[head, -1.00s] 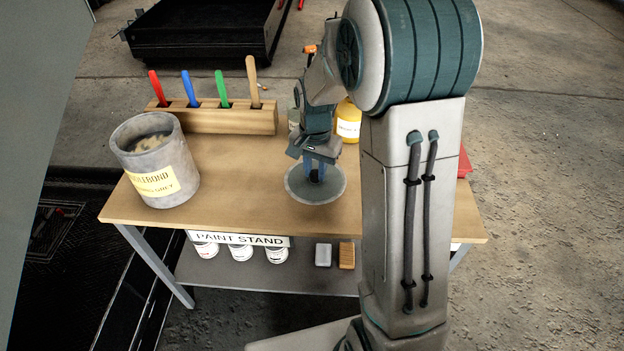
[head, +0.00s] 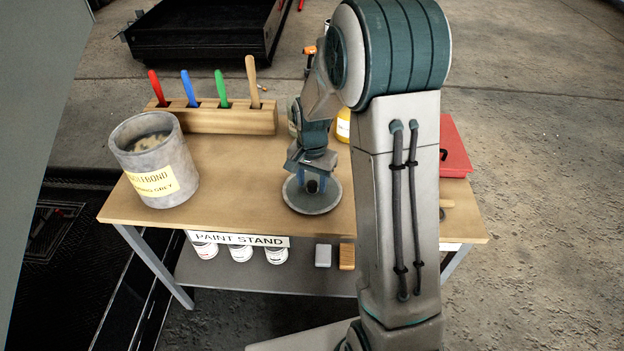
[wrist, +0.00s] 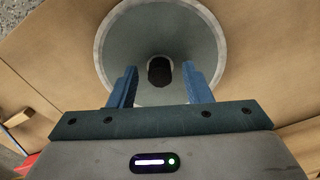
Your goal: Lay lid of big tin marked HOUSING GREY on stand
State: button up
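The big grey tin (head: 155,165) stands open at the left end of the paint stand (head: 240,195); its yellow label ends in what looks like GREY. The round grey lid (head: 312,203) lies apparently flat on the wooden top, right of the tin. Its dark knob (wrist: 160,71) is at its middle. My gripper (head: 312,184) is over the lid, with one blue finger on each side of the knob. In the wrist view my gripper (wrist: 160,80) is open, with a gap between each finger and the knob. The lid's underside is hidden.
A wooden block (head: 215,118) with several coloured handles stands at the back. A yellow-labelled container (head: 343,125) is partly behind my arm. A red box (head: 455,148) is at the right end.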

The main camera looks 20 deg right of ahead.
aim_at(312, 183)
notch_tip(312, 183, up, 12)
jog(key=p, duration=0.2)
jog(key=s+r+n+t, duration=0.2)
jog(key=s+r+n, duration=0.2)
jog(key=s, duration=1.6)
jog(key=n, duration=0.3)
jog(key=shift+s+a+r+n, duration=0.15)
jog(key=shift+s+a+n, duration=0.1)
jog(key=shift+s+n, duration=0.15)
jog(key=shift+r, duration=0.1)
notch_tip(312, 183, up, 8)
jog(key=p, duration=0.7)
jog(key=shift+d+t, duration=0.25)
jog(key=shift+t, duration=0.15)
